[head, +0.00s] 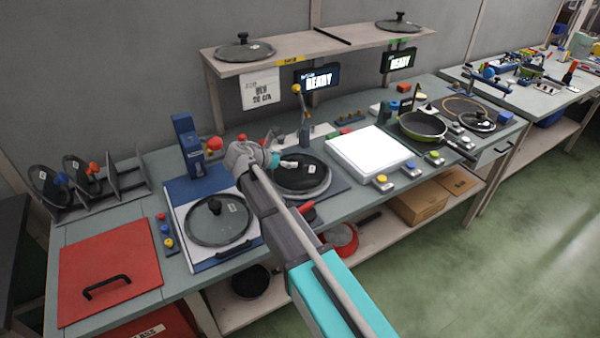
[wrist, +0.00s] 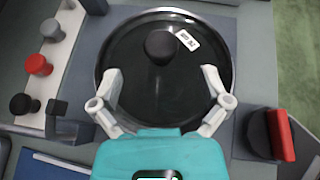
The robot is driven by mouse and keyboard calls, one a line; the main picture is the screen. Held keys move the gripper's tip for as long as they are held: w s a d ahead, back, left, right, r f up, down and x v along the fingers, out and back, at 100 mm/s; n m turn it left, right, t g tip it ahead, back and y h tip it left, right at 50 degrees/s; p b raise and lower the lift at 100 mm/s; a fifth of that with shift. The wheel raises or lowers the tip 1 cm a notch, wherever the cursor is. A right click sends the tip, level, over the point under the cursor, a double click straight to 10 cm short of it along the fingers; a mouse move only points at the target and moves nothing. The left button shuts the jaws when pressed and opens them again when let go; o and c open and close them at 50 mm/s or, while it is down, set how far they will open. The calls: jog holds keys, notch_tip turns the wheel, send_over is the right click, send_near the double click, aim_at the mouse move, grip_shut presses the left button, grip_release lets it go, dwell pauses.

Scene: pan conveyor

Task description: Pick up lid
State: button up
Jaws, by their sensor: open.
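A round dark glass lid (head: 312,183) with a metal rim lies on a dark square base in the middle of the bench. In the wrist view the lid (wrist: 165,100) fills the centre, with a black knob (wrist: 160,46) and a small white label (wrist: 188,40). My gripper (wrist: 162,76) is open over the lid, one pale finger on each side. The knob stands beyond the fingertips, not between them. In the head view my gripper (head: 280,161) is at the lid's left edge, and my arm hides part of the lid.
Another glass lid (head: 205,228) lies on a white board to the left. More lids stand in a rack (head: 80,208) and on the upper shelf (head: 315,49). A red block (wrist: 280,135) and several knobs (wrist: 39,65) flank the base. A white panel (head: 368,150) is clear.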

aim_at(299, 158)
jog(key=shift+w+d+f, duration=0.15)
jog(key=shift+w+d, duration=0.05)
jog(key=shift+b+x, duration=1.2)
jog(key=shift+x, duration=1.4)
grip_shut()
jog(key=shift+r, duration=0.25)
